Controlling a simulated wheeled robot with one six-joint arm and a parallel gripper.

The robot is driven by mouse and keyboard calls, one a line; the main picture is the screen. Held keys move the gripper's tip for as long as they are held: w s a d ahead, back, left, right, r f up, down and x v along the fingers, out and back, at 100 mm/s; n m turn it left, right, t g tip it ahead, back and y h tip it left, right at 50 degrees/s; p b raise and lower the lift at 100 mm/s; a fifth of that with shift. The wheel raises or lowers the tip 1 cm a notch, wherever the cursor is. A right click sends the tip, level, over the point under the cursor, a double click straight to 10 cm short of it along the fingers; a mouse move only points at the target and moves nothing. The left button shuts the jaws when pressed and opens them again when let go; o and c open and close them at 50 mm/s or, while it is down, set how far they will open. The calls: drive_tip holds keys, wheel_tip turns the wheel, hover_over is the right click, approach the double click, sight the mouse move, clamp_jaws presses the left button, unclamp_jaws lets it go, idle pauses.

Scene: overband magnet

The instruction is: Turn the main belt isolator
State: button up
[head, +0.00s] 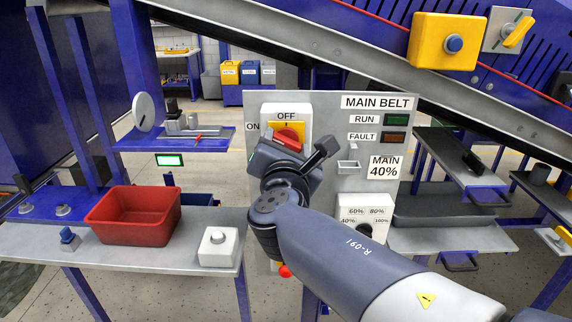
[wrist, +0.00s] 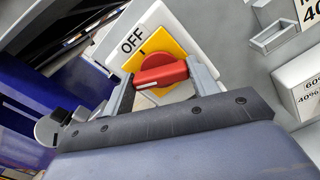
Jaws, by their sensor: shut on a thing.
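The main belt isolator (head: 301,112) is a white box with a yellow plate on the grey main belt panel (head: 345,184). Its labels read OFF at the top and ON at the left. Its red handle (head: 288,138) lies tilted in the head view. In the wrist view the red handle (wrist: 160,75) sits between the two fingers of my gripper (wrist: 152,82), and the OFF label shows above it. My gripper (head: 294,143) is shut on the handle. It hides the lower part of the isolator in the head view.
RUN (head: 376,121) and FAULT (head: 395,137) lamps look dark on the panel. A speed selector box (head: 365,210) is below right, near my arm. A red bin (head: 134,214) and a white button box (head: 218,247) stand on the left bench. The conveyor (head: 330,45) crosses above.

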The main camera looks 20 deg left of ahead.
drive_tip(key=shift+f+m+b, duration=0.15)
drive_tip(key=shift+m+b, duration=6.05)
drive_tip(key=shift+b, duration=0.5)
drive_tip(key=o, duration=1)
drive_tip(key=v, duration=1)
drive_tip(key=shift+s+d+b, duration=0.1)
drive_tip(key=shift+s+b, duration=0.25)
drive_tip(key=shift+s, duration=0.05)
